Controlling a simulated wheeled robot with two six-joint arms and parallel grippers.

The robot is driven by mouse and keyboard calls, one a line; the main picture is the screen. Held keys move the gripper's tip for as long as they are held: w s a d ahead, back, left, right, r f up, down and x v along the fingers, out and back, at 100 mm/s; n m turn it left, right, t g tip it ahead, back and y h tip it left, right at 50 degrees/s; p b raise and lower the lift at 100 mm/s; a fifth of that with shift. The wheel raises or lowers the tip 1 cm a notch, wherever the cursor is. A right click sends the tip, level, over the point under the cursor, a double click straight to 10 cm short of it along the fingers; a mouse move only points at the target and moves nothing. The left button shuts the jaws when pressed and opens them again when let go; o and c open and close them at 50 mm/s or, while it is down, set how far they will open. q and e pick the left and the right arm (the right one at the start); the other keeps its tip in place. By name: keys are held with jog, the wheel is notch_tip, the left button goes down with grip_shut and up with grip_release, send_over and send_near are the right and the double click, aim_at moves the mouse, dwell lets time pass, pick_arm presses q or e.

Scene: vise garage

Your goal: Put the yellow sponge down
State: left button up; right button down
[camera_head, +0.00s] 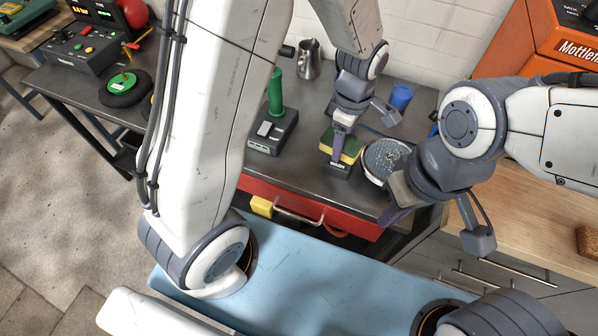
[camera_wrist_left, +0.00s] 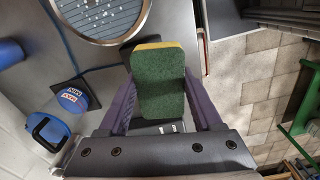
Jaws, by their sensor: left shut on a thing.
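The yellow sponge (camera_head: 351,146) has a green scouring side. In the left wrist view the sponge (camera_wrist_left: 160,85) shows its green face with a yellow edge at the top. My left gripper (camera_head: 339,150) is shut on it, with a purple finger on each side in the wrist view (camera_wrist_left: 158,105). In the head view the sponge appears just above a small black box (camera_head: 338,171) with a pale label; I cannot tell whether they touch. My right gripper (camera_head: 396,213) is over the bench's front right and points down; its finger gap is hidden.
A round metal dish with white specks (camera_head: 384,157) is close to the sponge's right. A blue cup (camera_head: 401,97), a metal jug (camera_head: 308,60) and a green-handled device (camera_head: 275,125) stand on the dark bench. A red drawer (camera_head: 330,212) is below the front edge.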

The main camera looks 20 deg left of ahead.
pick_arm(q)
jog(key=shift+s+d+n, duration=0.2)
jog(key=shift+d+n, duration=0.4)
jog(key=shift+n, duration=0.3)
jog(key=shift+a+f, duration=0.1)
jog(key=shift+a, duration=0.15)
send_over(299, 167)
notch_tip(299, 167, down, 7)
jog(key=shift+r, duration=0.15)
jog(key=shift+f+p, duration=0.3)
jog(key=shift+f, duration=1.65)
jog(key=shift+f, duration=0.15)
jog(key=o, duration=1.4)
jog(key=shift+o, duration=0.2)
